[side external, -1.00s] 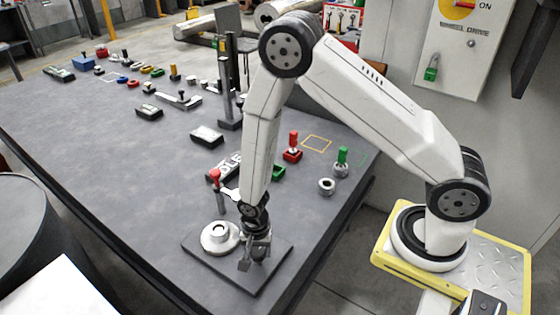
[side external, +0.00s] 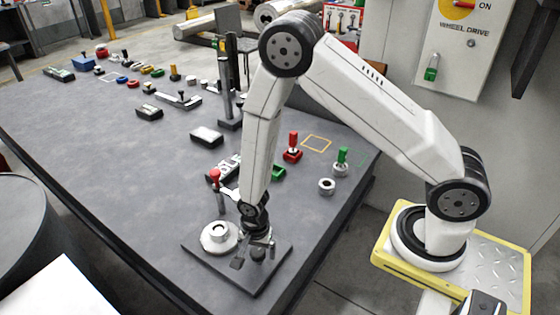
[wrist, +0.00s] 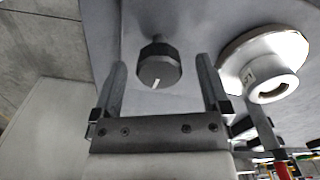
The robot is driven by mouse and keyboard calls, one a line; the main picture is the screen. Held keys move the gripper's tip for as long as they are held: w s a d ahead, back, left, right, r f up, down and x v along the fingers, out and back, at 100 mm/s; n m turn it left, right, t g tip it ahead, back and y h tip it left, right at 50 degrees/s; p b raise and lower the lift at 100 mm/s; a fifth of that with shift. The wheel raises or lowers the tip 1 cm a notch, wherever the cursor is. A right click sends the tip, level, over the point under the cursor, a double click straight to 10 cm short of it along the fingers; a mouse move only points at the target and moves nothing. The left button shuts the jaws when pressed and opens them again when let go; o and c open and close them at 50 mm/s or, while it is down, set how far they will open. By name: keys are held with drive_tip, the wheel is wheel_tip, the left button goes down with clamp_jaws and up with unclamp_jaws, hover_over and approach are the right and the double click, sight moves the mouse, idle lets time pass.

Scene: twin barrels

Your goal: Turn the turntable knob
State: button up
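The turntable knob is a dark, faceted knob (wrist: 158,66) with a white pointer line, standing on a grey plate (side external: 272,272). In the wrist view it lies between and just beyond the fingertips of my gripper (wrist: 162,68), with a gap on both sides. The gripper is open and empty. In the side view my gripper (side external: 254,253) is low over the plate, and the knob (side external: 257,255) shows between its fingers. The white round turntable (side external: 219,237) with a raised hub sits beside the knob; it also shows at right in the wrist view (wrist: 265,62).
A red-topped clamp (side external: 216,178) stands just behind the turntable. A dark post (side external: 229,85) rises behind. The table left of the plate is clear.

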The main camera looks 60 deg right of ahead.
sight(257, 251)
drive_tip(key=shift+r, duration=0.15)
drive_tip(key=shift+r, duration=3.75)
drive_tip(key=n, duration=1.2)
drive_tip(key=shift+n, duration=0.4)
drive_tip(key=n, duration=0.6)
drive_tip(key=shift+n, duration=0.4)
drive_tip(key=n, duration=0.5)
drive_tip(key=shift+a+n, duration=0.1)
drive_tip(key=shift+n, duration=0.2)
drive_tip(key=shift+f, duration=0.2)
